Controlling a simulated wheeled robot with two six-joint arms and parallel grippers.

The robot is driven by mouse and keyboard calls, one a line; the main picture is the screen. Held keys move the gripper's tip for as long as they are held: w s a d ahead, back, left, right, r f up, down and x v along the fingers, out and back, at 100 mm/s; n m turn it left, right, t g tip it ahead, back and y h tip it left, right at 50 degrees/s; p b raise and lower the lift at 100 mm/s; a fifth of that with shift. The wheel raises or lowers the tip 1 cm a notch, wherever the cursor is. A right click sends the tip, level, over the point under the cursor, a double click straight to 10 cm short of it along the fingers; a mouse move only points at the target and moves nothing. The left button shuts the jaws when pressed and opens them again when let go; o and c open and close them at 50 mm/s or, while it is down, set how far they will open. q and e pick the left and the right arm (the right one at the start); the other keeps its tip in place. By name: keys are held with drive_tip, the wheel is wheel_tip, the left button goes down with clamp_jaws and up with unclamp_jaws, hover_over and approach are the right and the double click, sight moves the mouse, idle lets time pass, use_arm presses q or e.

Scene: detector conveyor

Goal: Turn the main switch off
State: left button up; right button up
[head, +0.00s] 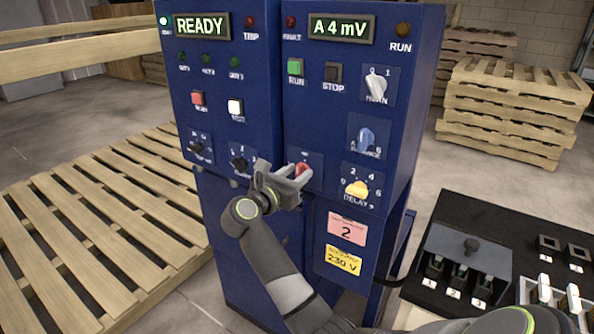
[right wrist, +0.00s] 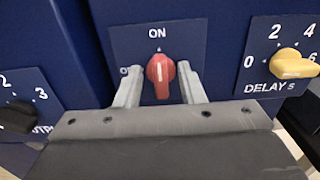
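The red rotary switch (right wrist: 160,68) sits on a dark blue plate low on the cabinet front. ON is printed above it and a partly hidden label starting with O stands at its left. Its white mark points up toward ON. In the head view the red switch (head: 303,169) is partly hidden by my right gripper (head: 288,178). In the right wrist view my right gripper (right wrist: 160,84) is open. Its fingers stand on either side of the red switch, with a gap at the left and very little at the right. My left gripper is not in view.
A yellow DELAY knob (head: 356,189) is right of the red switch and a black knob (head: 239,164) left. A white 0/1 knob (head: 376,86) is higher up. The display (head: 203,26) reads READY. A black panel (head: 470,250) with small switches stands at right; pallets (head: 100,225) lie left.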

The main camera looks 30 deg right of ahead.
drive_tip(key=shift+c, duration=0.7)
drive_tip(key=c, duration=0.4)
drive_tip(key=shift+c, duration=0.2)
